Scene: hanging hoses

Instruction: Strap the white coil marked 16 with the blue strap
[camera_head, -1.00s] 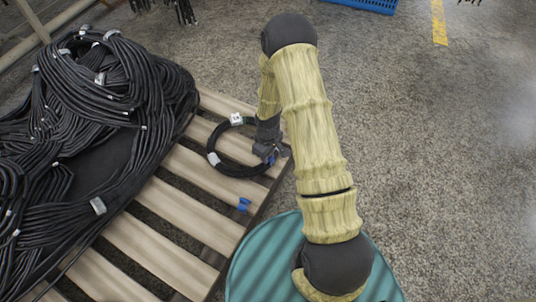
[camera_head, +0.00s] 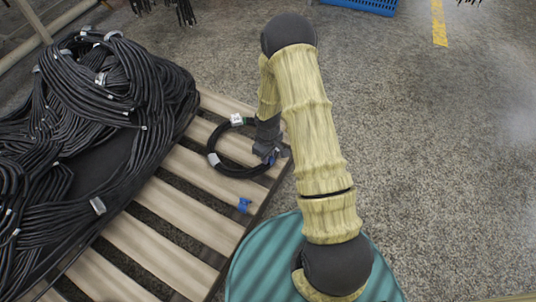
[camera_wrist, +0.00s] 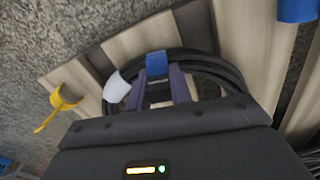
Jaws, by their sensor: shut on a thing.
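The coil is a ring of black cable (camera_head: 236,174) lying on the wooden pallet, not white. It has a white label (camera_head: 236,120), too small to read surely, and a white tag (camera_head: 213,159). My gripper (camera_head: 270,154) is low at the coil's right side. In the wrist view my gripper (camera_wrist: 157,88) is shut on a blue strap (camera_wrist: 156,63) at the black cable (camera_wrist: 205,62). Whether the strap goes fully around the cable is hidden. A white tag (camera_wrist: 116,88) shows beside the left finger.
Another blue strap (camera_head: 244,205) lies on the pallet slats (camera_head: 205,217), nearer me. A yellow strap (camera_wrist: 65,98) shows at the wrist view's left. A large heap of black cables (camera_head: 120,85) covers the pallet's left. The floor to the right is open.

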